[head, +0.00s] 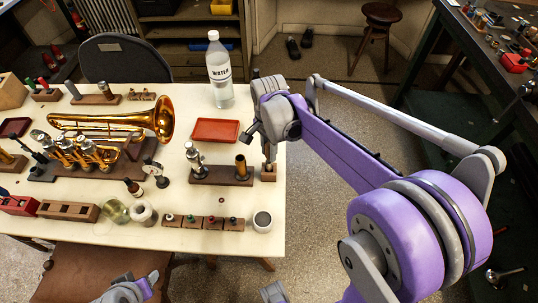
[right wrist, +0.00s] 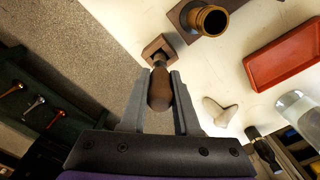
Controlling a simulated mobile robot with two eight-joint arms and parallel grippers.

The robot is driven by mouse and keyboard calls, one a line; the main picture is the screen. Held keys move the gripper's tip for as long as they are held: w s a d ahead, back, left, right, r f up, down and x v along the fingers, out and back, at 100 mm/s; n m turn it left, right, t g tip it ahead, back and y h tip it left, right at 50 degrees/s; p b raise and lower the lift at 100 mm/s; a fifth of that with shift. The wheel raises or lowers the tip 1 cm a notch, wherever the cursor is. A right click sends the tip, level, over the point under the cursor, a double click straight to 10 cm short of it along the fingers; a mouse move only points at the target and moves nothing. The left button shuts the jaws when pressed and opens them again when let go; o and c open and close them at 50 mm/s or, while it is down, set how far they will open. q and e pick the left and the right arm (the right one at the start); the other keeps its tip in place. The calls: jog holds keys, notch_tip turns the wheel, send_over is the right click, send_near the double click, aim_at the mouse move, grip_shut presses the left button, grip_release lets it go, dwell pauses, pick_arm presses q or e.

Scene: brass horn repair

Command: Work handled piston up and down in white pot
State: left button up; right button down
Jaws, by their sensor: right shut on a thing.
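My right gripper (head: 268,150) is shut on the brown wooden handle (right wrist: 159,92) of a tool, which I take to be the handled piston. The tool's lower end is at a small wooden block (head: 268,174), also in the right wrist view (right wrist: 157,48); how deep it sits is hidden. The white pot (head: 262,222), with a dark grey inside, stands at the table's front right corner, in front of the block and apart from my gripper. My left gripper (head: 128,291) is low at the bottom edge of the head view; its fingers are unclear.
A wooden base with a brass cylinder (head: 241,166) and a silver valve (head: 195,158) stands just left of the block. Behind are a red tray (head: 215,131) and a water bottle (head: 219,75). A wooden rack (head: 203,223) lies left of the pot. A brass horn (head: 110,123) is farther left.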

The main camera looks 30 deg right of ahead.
notch_tip(320, 180, up, 9)
jog(key=shift+r+p, duration=0.2)
jog(key=shift+p, duration=0.25)
jog(key=shift+r, duration=0.65)
pick_arm(q)
jog(key=shift+w+r+p, duration=0.2)
jog(key=shift+r+p, duration=0.25)
jog(key=shift+r, duration=0.3)
jog(key=shift+w+r+p, duration=0.15)
jog(key=shift+r+p, duration=0.25)
jog(key=shift+r, duration=0.35)
pick_arm(e)
jog(key=shift+r, duration=0.85)
